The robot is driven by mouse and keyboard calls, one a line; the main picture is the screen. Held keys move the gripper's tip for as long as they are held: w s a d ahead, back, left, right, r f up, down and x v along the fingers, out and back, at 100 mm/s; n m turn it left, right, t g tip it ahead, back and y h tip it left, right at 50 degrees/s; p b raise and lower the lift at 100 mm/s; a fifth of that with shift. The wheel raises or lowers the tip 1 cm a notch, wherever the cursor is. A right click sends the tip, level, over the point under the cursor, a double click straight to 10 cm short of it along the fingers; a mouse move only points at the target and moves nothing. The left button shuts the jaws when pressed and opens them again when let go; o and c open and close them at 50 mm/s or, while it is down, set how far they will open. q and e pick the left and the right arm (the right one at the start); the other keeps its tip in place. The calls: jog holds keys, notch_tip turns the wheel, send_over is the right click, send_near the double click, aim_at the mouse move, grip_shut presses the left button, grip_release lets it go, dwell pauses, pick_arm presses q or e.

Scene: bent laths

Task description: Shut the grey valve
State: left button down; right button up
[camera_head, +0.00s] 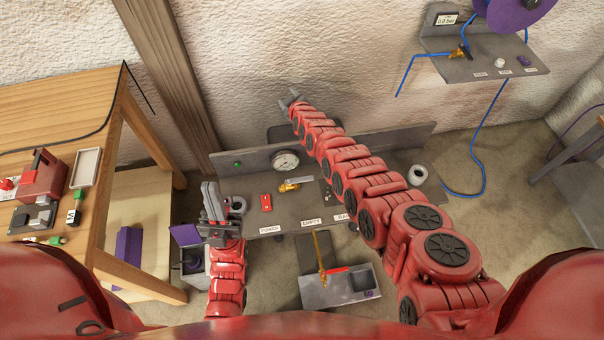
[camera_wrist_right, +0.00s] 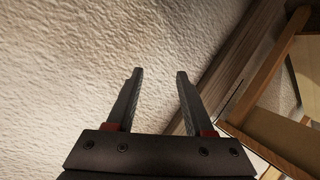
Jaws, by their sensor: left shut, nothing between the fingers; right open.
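A valve with a brass body and a flat grey lever (camera_head: 299,181) sits on the grey bench (camera_head: 287,213) in the head view, just below the round gauge. The lever points right and slightly up. My right gripper (camera_head: 291,98) is open and empty, up by the wall beyond the bench, well apart from the valve.
A gauge (camera_head: 286,160) and a red switch (camera_head: 266,202) are near the valve. My right arm crosses the bench's right part, hiding some of it. A red-handled valve (camera_head: 336,270) is below in front. A wooden table (camera_head: 60,95) stands left; a wall shelf (camera_head: 485,65) hangs upper right.

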jog(key=s+a+n+g, duration=0.3)
jog(key=s+n+g, duration=0.1)
jog(key=n+g+h+b, duration=0.3)
jog(key=n+g+h, duration=0.15)
jog(key=g, duration=0.35)
send_over(302, 179)
jog(key=shift+n, duration=0.45)
notch_tip(302, 179, down, 12)
jog(key=shift+a+r+p, duration=0.1)
jog(key=shift+p, duration=1.1)
jog(key=shift+f+b, duration=0.35)
jog(key=shift+f, duration=0.75)
grip_shut()
